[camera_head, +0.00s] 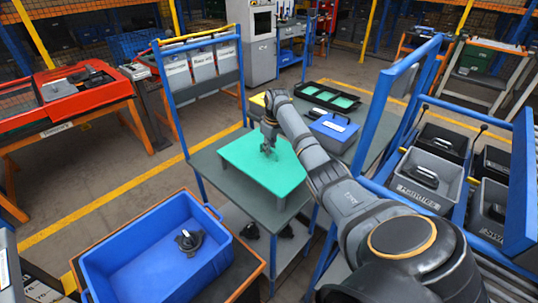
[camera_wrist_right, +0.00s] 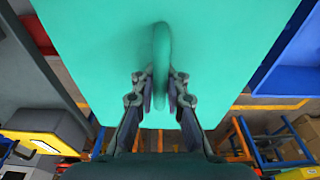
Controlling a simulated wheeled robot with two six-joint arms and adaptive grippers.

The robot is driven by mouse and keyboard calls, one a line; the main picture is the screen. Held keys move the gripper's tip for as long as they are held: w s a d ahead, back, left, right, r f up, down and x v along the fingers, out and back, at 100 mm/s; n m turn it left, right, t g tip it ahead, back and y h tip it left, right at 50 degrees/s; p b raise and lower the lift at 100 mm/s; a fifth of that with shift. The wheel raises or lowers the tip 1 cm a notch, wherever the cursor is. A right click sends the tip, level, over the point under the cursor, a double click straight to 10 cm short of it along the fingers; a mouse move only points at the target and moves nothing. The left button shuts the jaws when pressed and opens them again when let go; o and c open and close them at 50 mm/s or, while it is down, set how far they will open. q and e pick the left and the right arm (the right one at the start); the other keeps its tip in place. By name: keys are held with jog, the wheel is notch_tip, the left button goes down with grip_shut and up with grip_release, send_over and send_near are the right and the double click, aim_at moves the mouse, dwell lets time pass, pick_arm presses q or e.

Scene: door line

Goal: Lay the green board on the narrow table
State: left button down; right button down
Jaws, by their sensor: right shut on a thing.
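The green board (camera_head: 255,168) is a flat, light green plate with a handle. It lies level over the grey table (camera_head: 205,166) in the head view; I cannot tell whether it touches the top. My right gripper (camera_head: 268,150) is above it. In the right wrist view the green board (camera_wrist_right: 95,50) fills the middle, and my right gripper (camera_wrist_right: 160,92) is shut on its upright green handle (camera_wrist_right: 161,50). My left gripper is not in view.
A blue box (camera_head: 333,130) and a black tray (camera_head: 310,86) with green pieces stand behind the board. A blue crate (camera_head: 150,250) holding a dark part is at front left. Blue posts rise around the grey table. Grey bins (camera_head: 428,178) stand at right.

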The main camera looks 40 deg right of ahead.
jog(key=shift+w+d+f, duration=0.1)
jog(key=shift+f, duration=0.35)
notch_tip(320, 180, down, 2)
jog(key=shift+f+p, duration=0.1)
jog(key=shift+p, duration=0.55)
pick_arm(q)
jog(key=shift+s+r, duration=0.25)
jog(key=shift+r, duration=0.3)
pick_arm(e)
jog(key=shift+f, duration=0.2)
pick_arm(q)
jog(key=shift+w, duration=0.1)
pick_arm(e)
jog(key=shift+f, duration=0.1)
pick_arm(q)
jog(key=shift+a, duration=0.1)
pick_arm(e)
jog(key=c, duration=1.4)
grip_release()
